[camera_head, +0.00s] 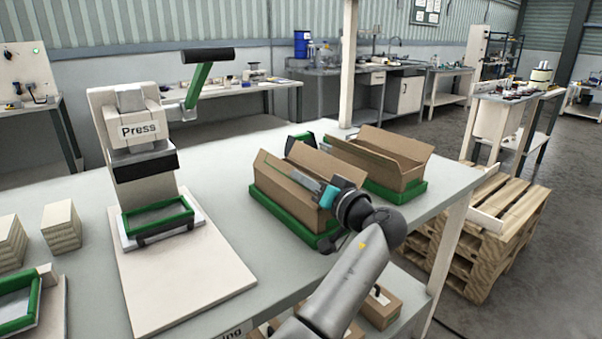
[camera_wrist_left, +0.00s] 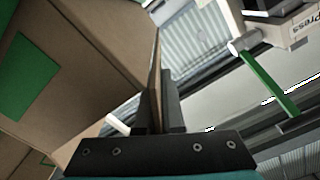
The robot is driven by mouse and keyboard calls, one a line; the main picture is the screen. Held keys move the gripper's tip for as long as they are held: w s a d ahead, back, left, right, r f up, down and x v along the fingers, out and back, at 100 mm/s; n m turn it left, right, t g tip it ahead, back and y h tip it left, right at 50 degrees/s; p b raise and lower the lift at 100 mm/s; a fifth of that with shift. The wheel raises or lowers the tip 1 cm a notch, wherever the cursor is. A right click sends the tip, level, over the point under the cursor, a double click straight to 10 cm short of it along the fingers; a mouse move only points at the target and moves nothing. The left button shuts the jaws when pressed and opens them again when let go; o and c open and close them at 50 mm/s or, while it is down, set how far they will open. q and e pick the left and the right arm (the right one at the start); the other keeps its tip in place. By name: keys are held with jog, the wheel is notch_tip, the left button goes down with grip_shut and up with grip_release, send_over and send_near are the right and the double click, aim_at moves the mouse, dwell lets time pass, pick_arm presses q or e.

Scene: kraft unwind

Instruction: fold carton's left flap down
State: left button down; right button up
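The open brown carton (camera_head: 283,188) sits in a green tray (camera_head: 285,217) on the bench, its flaps standing up. My left gripper (camera_head: 323,192) reaches over its near right part from the lower right. In the left wrist view, a thin cardboard flap (camera_wrist_left: 155,72) stands edge-on between the fingers of my left gripper (camera_wrist_left: 158,115). The fingers are close together on both sides of it. The brown carton wall (camera_wrist_left: 95,45) fills the left of that view. Which flap this is cannot be told for sure. My right gripper is not in view.
A second open carton (camera_head: 385,160) in a green tray stands just behind to the right. The press (camera_head: 135,130) with its green lever (camera_head: 198,85) stands to the left on a board. Stacked blocks (camera_head: 62,225) are at far left. Bench room is clear between press and carton.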

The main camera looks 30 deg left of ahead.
pick_arm(q)
jog(key=shift+w+m, duration=0.1)
jog(key=shift+m, duration=0.3)
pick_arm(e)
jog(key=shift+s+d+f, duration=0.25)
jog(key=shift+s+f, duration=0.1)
pick_arm(q)
jog(key=c, duration=1)
grip_release()
jog(key=shift+c, duration=0.2)
jog(key=shift+f, duration=0.1)
